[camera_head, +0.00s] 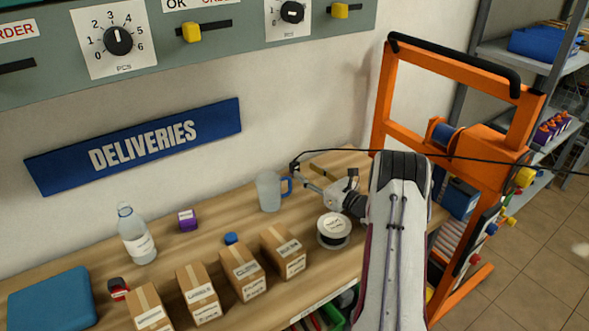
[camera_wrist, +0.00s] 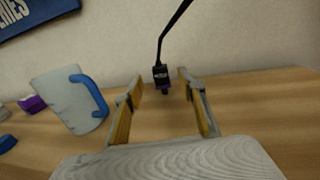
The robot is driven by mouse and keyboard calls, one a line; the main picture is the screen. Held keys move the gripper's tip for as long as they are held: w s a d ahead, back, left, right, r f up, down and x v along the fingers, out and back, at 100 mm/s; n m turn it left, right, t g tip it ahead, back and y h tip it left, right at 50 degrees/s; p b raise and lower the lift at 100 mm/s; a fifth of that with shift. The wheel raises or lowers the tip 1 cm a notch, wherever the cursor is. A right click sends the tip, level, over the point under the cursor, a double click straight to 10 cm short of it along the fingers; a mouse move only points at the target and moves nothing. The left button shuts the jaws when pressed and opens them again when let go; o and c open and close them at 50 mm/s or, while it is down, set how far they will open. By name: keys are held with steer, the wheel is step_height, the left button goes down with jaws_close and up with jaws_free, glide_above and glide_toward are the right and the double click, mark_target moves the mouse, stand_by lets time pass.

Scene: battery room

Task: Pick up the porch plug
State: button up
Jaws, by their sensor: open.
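The plug (camera_wrist: 161,75) is a small dark block with a white label and a purple end. It hangs on a black cable. In the wrist view it is between and a little beyond the two fingers of my gripper (camera_wrist: 158,90). The fingers are open, and no contact with the plug shows. In the head view my gripper (camera_head: 314,178) is over the back of the wooden bench (camera_head: 95,263), right of the mug. The plug (camera_head: 295,165) is small there, near the fingertips, at the cable's left end. Its label is too small to read.
A pale mug (camera_head: 268,191) with a blue handle (camera_wrist: 92,96) stands left of my gripper. A labelled spool (camera_head: 334,229) and several cardboard boxes (camera_head: 242,272) are nearer the front. The black cable (camera_head: 450,157) runs right to the orange frame (camera_head: 383,95). The wall is close behind.

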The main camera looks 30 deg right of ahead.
mark_target(297, 166)
steer(key=shift+w, duration=0.1)
steer(key=shift+w+a, duration=0.15)
steer(key=shift+w, duration=0.85)
steer(key=shift+w+a, duration=0.2)
steer(key=shift+w, duration=0.8)
steer(key=shift+w+a, duration=0.15)
steer(key=shift+w, duration=0.85)
jaws_close()
